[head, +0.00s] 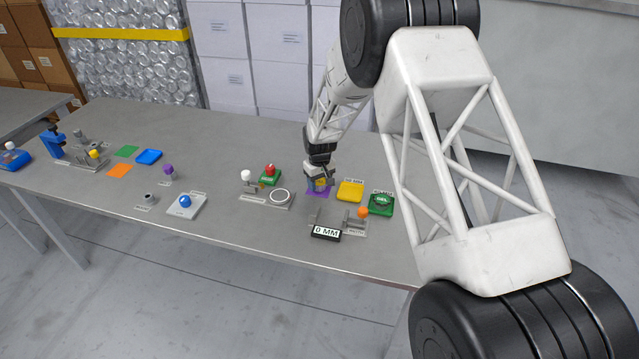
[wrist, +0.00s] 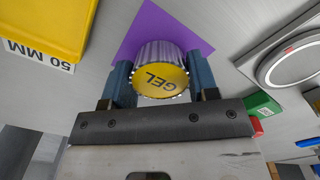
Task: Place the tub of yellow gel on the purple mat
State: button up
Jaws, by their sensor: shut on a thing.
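The purple mat (wrist: 190,30) lies under and beyond the tub in the wrist view. In the head view my gripper (head: 319,181) is over the purple mat (head: 313,193), with a little of the tub's yellow showing between the fingers. I cannot tell whether the tub touches the mat or hangs just above it.
A 0 MM display (head: 325,233) is in front. A stand with a white ring (head: 280,196) and a red-topped green item (head: 269,174) are to the left.

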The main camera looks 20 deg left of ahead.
aim_at(320, 181)
jog(key=shift+f, duration=0.35)
jog(key=o, duration=1)
jog(key=shift+r, duration=0.2)
notch_tip(320, 181, up, 12)
dwell(1.0)
